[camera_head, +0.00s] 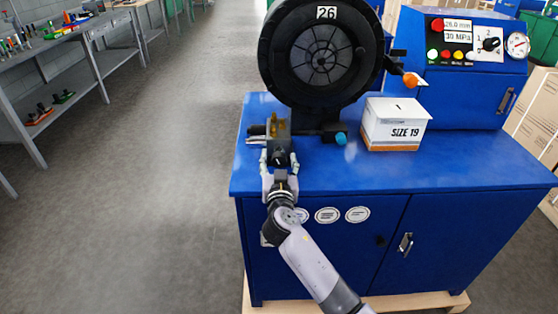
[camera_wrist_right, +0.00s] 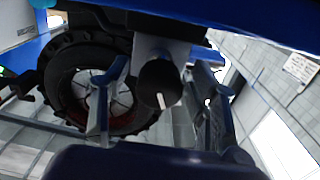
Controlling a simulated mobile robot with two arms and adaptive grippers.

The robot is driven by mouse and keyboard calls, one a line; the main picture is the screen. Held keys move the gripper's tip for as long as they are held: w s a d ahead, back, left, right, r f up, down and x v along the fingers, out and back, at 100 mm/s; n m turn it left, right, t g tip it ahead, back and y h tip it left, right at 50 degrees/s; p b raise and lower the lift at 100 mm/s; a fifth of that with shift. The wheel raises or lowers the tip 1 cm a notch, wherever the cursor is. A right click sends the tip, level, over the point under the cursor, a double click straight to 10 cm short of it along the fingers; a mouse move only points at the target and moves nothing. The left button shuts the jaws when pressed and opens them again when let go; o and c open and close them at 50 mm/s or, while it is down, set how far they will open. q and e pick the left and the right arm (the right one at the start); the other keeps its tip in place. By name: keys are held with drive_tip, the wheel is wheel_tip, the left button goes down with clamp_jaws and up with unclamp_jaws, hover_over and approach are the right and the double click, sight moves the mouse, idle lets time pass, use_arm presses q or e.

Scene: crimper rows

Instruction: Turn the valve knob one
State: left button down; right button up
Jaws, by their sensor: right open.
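The black valve knob (camera_head: 279,157) sits on the front of a small block (camera_head: 279,127) at the left edge of the blue machine top. In the right wrist view the knob (camera_wrist_right: 159,85) is round with a white pointer mark. My right gripper (camera_head: 279,165) is just in front of the knob and open. In the right wrist view its fingers (camera_wrist_right: 160,75) stand on either side of the knob, with visible gaps, so it is not gripped. My left gripper is not in view.
A large black round crimper head (camera_head: 321,55) labelled 26 stands behind the block. A white box (camera_head: 395,123) marked SIZE 19 is to the right. A control panel (camera_head: 480,45) with buttons, a dial knob and a gauge is at the back right. The floor (camera_head: 150,170) at left is clear.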

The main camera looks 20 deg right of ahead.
drive_tip(key=shift+c, duration=0.3)
drive_tip(key=c, duration=1.1)
drive_tip(key=n+b, duration=0.1)
drive_tip(key=n, duration=0.3)
drive_tip(key=shift+n, duration=0.4)
drive_tip(key=n, duration=0.4)
drive_tip(key=shift+d+n, duration=0.1)
drive_tip(key=shift+n, duration=0.2)
drive_tip(key=o, duration=1.2)
drive_tip(key=shift+c, duration=0.2)
